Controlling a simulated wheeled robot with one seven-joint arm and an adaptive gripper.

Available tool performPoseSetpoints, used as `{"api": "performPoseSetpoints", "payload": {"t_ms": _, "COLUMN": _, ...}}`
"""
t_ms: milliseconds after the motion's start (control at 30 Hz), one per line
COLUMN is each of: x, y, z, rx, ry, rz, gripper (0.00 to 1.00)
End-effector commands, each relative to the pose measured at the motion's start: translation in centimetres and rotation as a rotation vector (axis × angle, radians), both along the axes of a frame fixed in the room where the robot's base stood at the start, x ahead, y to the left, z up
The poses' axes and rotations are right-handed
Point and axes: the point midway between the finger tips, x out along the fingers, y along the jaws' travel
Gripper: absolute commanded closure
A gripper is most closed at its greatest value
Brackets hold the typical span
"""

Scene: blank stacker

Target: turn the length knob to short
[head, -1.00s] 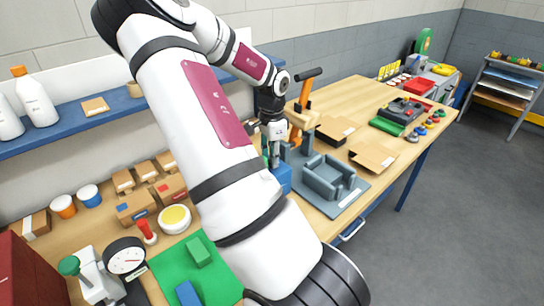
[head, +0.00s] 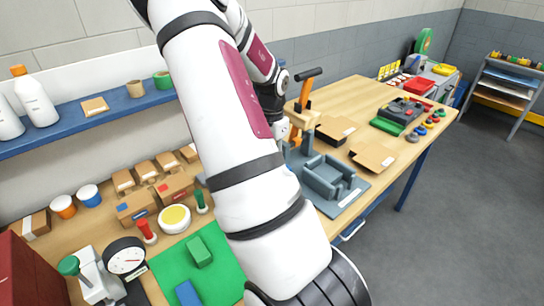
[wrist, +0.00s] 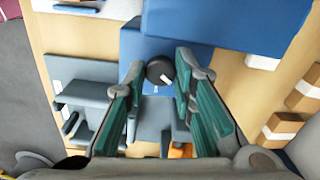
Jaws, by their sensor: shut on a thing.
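The length knob (wrist: 158,69) is round and black with a white pointer mark at its lower right in the wrist view. It sits on a blue housing, with small lettering beside it too small to read. My gripper (wrist: 160,66) has its green-padded fingers on either side of the knob and is shut on it. In the head view my own arm hides the knob, the housing and my fingers.
A grey fixture (head: 328,178) stands right of my arm, beside an orange-handled lever (head: 304,95). A blue block (wrist: 225,20) lies close beyond the knob in the wrist view. Cardboard boxes (head: 136,207) and a green mat (head: 170,262) are left of my arm.

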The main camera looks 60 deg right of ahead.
Motion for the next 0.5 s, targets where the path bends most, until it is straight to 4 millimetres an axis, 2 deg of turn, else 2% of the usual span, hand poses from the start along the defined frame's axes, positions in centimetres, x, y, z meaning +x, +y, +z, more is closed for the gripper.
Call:
{"api": "performPoseSetpoints", "payload": {"t_ms": 33, "x": 0.1, "y": -0.02, "z": 0.03, "rx": -0.001, "ry": -0.002, "rz": 0.0, "gripper": 0.69}}
{"api": "performPoseSetpoints", "payload": {"t_ms": 100, "x": 0.1, "y": -0.02, "z": 0.03, "rx": -0.001, "ry": -0.002, "rz": 0.0, "gripper": 0.56}}
{"api": "performPoseSetpoints", "payload": {"t_ms": 500, "x": 0.1, "y": -0.02, "z": 0.63, "rx": 0.0, "ry": -0.002, "rz": 0.0, "gripper": 0.56}}
